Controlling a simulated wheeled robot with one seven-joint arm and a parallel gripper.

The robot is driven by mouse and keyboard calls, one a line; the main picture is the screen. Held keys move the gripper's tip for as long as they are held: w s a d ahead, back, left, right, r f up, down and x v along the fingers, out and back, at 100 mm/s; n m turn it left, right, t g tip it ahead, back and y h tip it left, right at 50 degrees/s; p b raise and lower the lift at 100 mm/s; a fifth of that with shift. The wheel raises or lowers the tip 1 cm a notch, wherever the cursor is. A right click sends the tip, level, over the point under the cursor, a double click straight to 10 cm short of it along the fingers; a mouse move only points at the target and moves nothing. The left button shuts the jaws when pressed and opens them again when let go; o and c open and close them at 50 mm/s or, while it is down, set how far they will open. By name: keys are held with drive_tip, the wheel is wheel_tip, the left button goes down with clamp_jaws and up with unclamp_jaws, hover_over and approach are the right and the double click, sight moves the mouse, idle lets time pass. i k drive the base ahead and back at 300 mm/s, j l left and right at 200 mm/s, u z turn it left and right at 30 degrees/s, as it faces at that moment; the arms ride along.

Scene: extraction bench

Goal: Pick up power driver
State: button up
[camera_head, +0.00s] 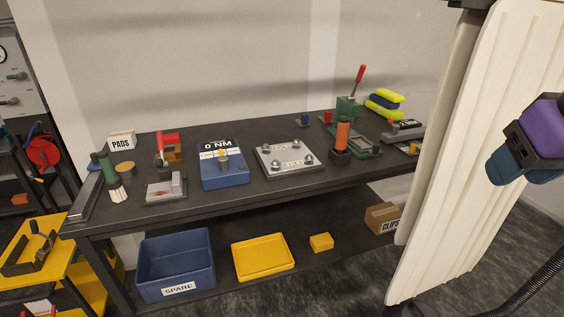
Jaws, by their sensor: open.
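What looks like the power driver (343,133) stands upright on the bench, right of centre, with an orange body and a black foot. It is in front of a green press and to the right of a silver plate. Nothing holds it. A purple, black and dark-blue part juts in at the right edge, high and far from the driver; I cannot tell what it is. I make out no fingers of my gripper in this view.
A green press (368,139) with a red lever stands close behind the driver. A silver plate (289,157) and a blue 0 NM block (224,175) sit left of it. A tall white ribbed panel (469,150) hides the bench's right end. Bins occupy the lower shelf.

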sight(343, 125)
drive_tip(key=i+j+z, duration=0.15)
drive_tip(key=j, duration=0.2)
drive_tip(key=i+j+z, duration=0.3)
drive_tip(key=i+j, duration=0.15)
drive_tip(key=j, duration=0.3)
drive_tip(key=i+j+z, duration=0.15)
drive_tip(key=j, duration=0.25)
